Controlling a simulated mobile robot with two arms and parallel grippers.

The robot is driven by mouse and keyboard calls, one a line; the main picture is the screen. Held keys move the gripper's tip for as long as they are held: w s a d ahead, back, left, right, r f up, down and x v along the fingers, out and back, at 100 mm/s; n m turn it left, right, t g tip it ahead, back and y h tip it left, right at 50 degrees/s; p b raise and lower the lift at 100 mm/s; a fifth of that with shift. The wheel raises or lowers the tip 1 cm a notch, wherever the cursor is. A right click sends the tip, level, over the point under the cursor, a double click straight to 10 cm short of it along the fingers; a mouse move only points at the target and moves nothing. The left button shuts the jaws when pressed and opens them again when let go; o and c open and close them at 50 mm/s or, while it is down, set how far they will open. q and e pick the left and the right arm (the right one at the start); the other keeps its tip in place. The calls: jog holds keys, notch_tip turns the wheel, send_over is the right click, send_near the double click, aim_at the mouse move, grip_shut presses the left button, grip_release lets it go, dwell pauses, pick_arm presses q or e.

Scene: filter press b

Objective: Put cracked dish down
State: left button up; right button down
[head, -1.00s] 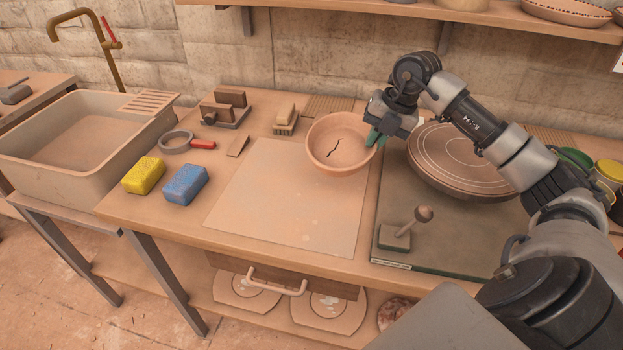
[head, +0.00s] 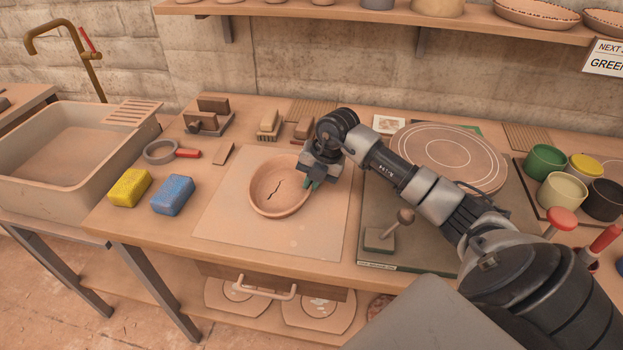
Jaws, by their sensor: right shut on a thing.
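The cracked dish (head: 276,198) is a round terracotta bowl with a dark crack across its inside bottom. It is upright over the pale square board (head: 230,242) on the workbench. I cannot tell whether its base touches the board or hangs just above it. My right gripper (head: 310,182) is shut on the dish's right rim, and its fingertips are partly hidden by the gripper body. My left gripper is not in view.
A stamp-like tool (head: 385,236) and round wheel (head: 449,157) are right. Paint pots (head: 545,162) stand far right.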

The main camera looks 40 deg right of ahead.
jog(key=c, duration=1.3)
grip_release()
jog(key=shift+r, duration=0.1)
jog(key=v, duration=1.2)
jog(key=shift+s, duration=0.1)
